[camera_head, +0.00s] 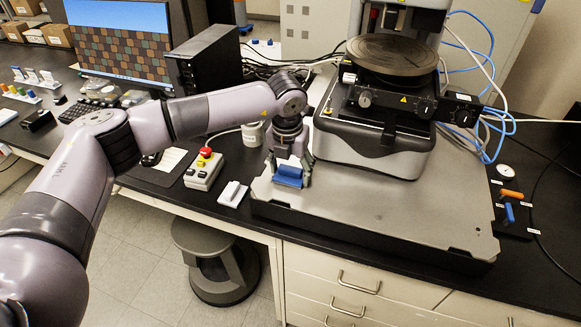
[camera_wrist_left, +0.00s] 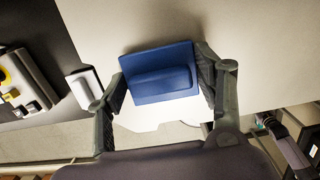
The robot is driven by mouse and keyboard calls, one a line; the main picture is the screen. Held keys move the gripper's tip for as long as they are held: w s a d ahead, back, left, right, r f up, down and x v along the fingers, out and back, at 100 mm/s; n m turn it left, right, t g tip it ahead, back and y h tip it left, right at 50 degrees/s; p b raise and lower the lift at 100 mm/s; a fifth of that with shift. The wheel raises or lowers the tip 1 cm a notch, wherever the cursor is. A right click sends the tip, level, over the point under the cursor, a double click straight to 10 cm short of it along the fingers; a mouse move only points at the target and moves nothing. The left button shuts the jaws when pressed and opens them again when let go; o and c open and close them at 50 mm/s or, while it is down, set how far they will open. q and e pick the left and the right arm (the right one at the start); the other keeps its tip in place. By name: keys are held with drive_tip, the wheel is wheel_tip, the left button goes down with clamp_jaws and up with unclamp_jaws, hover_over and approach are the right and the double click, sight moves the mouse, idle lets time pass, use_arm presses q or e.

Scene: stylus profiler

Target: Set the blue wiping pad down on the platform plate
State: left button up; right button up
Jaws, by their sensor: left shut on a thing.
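The blue wiping pad (camera_head: 288,176) is between the fingers of my left gripper (camera_head: 289,178), over the left front part of the grey platform plate (camera_head: 375,212). In the left wrist view the pad (camera_wrist_left: 160,72) is a flat blue block with a raised grip bar, and the fingers of the left gripper (camera_wrist_left: 160,92) are shut on its two sides. The pad is at or just above the plate (camera_wrist_left: 250,35); I cannot tell whether it touches. My right gripper is not in view.
The profiler (camera_head: 385,110) with its round stage stands on the plate behind the gripper. A white mug (camera_head: 252,134) is close behind the arm. The plate's front right is clear.

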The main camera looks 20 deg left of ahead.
sight(288, 178)
use_arm(q)
drive_tip(key=shift+f, duration=0.15)
drive_tip(key=o, duration=1.2)
drive_tip(key=shift+r, duration=0.55)
wheel_tip(288, 178, up, 11)
drive_tip(key=s+b, duration=0.1)
drive_tip(key=b, duration=0.2)
drive_tip(key=shift+s, duration=0.25)
